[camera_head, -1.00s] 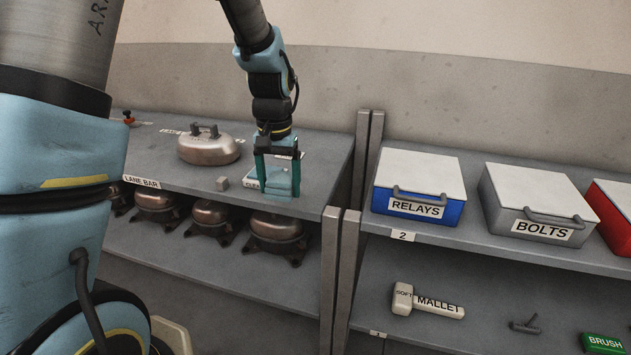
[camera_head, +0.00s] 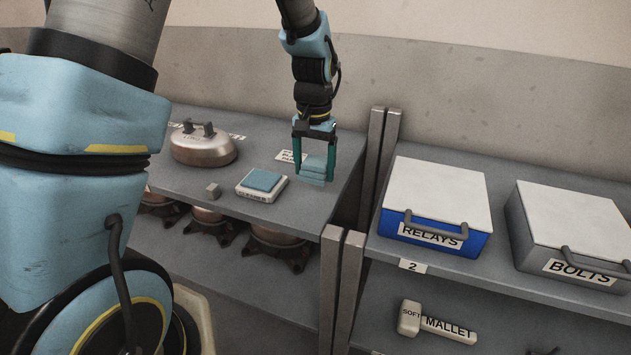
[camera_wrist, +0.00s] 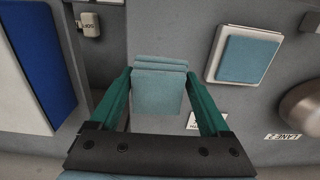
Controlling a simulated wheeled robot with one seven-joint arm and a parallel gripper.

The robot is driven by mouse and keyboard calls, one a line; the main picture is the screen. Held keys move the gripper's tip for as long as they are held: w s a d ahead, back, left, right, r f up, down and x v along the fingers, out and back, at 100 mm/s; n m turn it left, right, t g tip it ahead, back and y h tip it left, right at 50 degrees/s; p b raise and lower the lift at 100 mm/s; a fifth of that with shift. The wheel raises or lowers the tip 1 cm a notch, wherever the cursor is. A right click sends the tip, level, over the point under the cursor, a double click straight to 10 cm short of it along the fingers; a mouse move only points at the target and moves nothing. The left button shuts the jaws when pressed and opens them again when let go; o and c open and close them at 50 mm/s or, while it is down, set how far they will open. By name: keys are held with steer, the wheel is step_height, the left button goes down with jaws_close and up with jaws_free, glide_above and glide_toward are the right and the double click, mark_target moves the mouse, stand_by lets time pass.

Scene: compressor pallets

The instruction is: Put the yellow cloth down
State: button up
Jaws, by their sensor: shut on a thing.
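My gripper (camera_head: 313,177) is shut on a folded light-blue cloth (camera_head: 316,163), held between its two teal fingers near the right end of the upper left shelf. In the wrist view the cloth (camera_wrist: 158,90) hangs in layers between the fingers. I cannot tell whether its lower edge touches the shelf. I see no yellow cloth in any view. A white tray (camera_head: 247,195) with another blue cloth or pad (camera_head: 263,180) stands left of my gripper; this blue square also shows in the wrist view (camera_wrist: 247,58).
Shelf posts (camera_head: 335,290) rise to the right, before the blue RELAYS box (camera_head: 430,235) and grey BOLTS box (camera_head: 580,265). The shelf front right of the tray is clear.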

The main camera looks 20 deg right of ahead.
mark_target(314, 196)
steer(key=shift+f+p, duration=0.5)
steer(key=shift+f, duration=1.95)
steer(key=shift+f, duration=0.1)
steer(key=o, duration=1.2)
steer(key=shift+c, duration=0.2)
step_height(314, 196, up, 12)
steer(key=shift+r+b, duration=0.15)
steer(key=shift+b, duration=0.9)
steer(key=s+a+f+n, duration=0.1)
steer(key=a+n, duration=0.2)
steer(key=a, duration=1.2)
steer(key=s+a+n+t, duration=0.1)
steer(key=a+n, duration=0.3)
steer(key=a, duration=1)
steer(key=shift+s+a+f+t, duration=0.3)
steer(key=shift+s+a+f, duration=0.1)
steer(key=shift+s, duration=0.4)
